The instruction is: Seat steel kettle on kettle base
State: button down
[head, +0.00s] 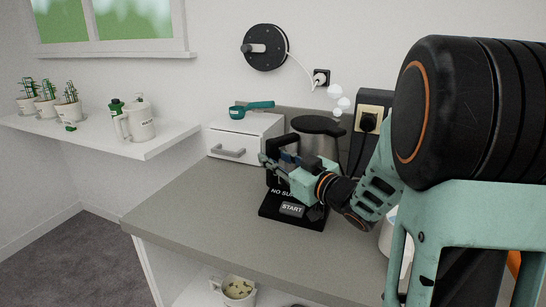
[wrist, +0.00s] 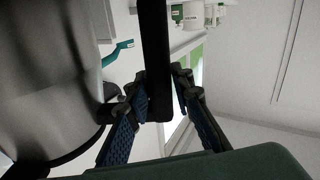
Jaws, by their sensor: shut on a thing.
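The steel kettle (head: 322,144) with a dark lid stands or hangs upright over the counter, partly hidden behind my gripper (head: 279,166). My gripper is shut on its black handle, which shows between the blue-padded fingers in the wrist view (wrist: 155,60). The kettle's steel body (wrist: 45,70) fills the left of that view. The black kettle base (head: 272,210) lies on the counter below my gripper, its front panel reading "NO SU…" and "START". My arm and gripper hide the kettle's underside, so I cannot tell whether it touches the base.
A white drawer box (head: 238,139) with a teal scoop (head: 252,107) on top stands left of the kettle. A plug sits in a wall socket (head: 369,118) behind. A white shelf (head: 145,146) holds pots and a white jug. The counter's front left (head: 190,205) is clear.

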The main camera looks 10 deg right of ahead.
jog(key=c, duration=1.6)
grip_release()
jog(key=shift+f, duration=0.35)
jog(key=v, duration=1.2)
jog(key=shift+r, duration=0.2)
